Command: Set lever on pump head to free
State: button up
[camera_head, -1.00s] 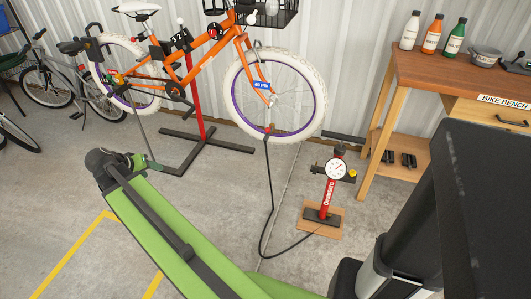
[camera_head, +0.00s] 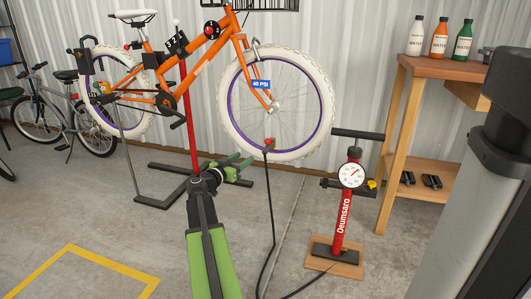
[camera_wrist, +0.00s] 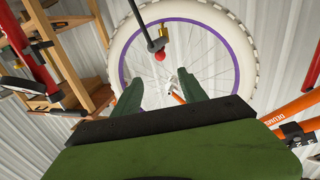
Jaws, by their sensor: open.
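The pump head (camera_head: 268,146) with a red knob sits low on the bike's front wheel, at the end of the black hose. In the wrist view the pump head (camera_wrist: 156,44) shows brassy and black, with the red-tipped lever (camera_wrist: 159,55) just beyond my fingertips. My gripper (camera_head: 243,160) is open and empty, a little left of the pump head in the head view. In the wrist view my gripper (camera_wrist: 157,80) has its green fingers spread, pointing at the wheel. The lever's exact setting is too small to tell.
The red floor pump (camera_head: 342,205) with its gauge stands on a wooden board at right. The black hose (camera_head: 272,205) hangs from the wheel to the floor. The orange bike (camera_head: 200,68) is on a stand (camera_head: 165,198). A wooden bench (camera_head: 395,130) stands right.

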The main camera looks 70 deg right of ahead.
aim_at(266, 143)
jog(key=x, duration=1.7)
jog(key=shift+d, duration=0.15)
grip_shut()
